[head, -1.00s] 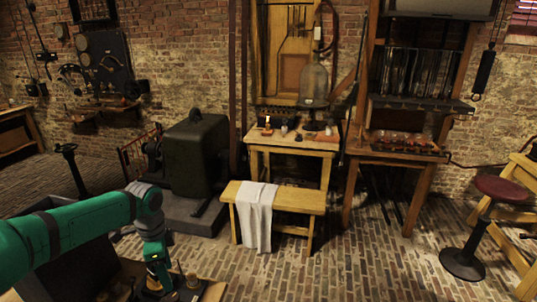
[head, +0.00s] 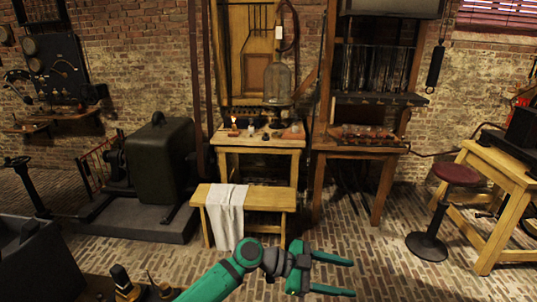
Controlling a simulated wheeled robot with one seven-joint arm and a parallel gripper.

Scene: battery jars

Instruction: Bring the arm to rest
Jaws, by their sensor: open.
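My green arm (head: 222,278) reaches in from the bottom of the head view. My gripper (head: 350,277) is at its end, pointing right, with its two green fingers spread apart and nothing between them. It shows in front of the brick floor, to the right of and below the wooden bench (head: 245,200) with the white cloth (head: 227,212).
A dark surface with small jars (head: 124,284) lies at the bottom left beside my arm. A stool (head: 428,245) and a wooden table (head: 500,185) stand at right. A workbench (head: 260,145) stands behind the bench. The brick floor (head: 375,240) is clear in the middle.

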